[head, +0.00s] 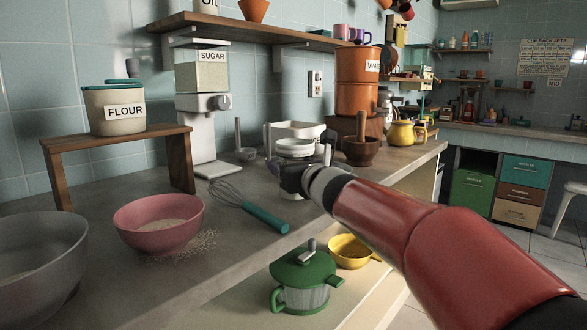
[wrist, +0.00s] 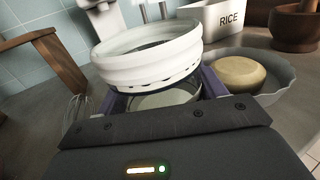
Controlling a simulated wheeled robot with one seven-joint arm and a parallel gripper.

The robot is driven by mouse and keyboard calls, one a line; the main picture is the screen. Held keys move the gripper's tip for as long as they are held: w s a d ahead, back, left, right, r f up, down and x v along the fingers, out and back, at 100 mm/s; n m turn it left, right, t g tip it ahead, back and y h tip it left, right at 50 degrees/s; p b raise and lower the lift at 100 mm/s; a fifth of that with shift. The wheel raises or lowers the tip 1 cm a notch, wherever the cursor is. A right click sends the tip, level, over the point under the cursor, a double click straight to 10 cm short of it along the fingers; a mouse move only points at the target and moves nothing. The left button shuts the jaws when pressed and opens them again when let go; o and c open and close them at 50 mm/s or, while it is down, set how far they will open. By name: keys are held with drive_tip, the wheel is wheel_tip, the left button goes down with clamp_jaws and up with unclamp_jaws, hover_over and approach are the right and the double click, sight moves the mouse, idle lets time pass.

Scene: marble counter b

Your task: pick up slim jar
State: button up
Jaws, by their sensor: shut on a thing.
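A white round jar, which I take to be the slim jar, (wrist: 148,58) stands out between the fingers of my gripper (wrist: 165,95) in the wrist view. Its wide ridged white top is clear, and its lower part is mostly hidden by my gripper. In the head view the white jar (head: 295,148) shows just above and behind my gripper (head: 293,179), over the counter. My gripper is shut on the jar. I cannot tell whether its base touches the counter.
A whisk (head: 250,207) and a pink bowl (head: 158,224) lie left of my gripper.

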sight(293, 139)
wheel_tip(293, 139, up, 6)
drive_tip(key=shift+r+p, duration=0.1)
drive_tip(key=shift+p, duration=1.15)
wheel_tip(293, 139, up, 13)
drive_tip(key=shift+r, duration=0.2)
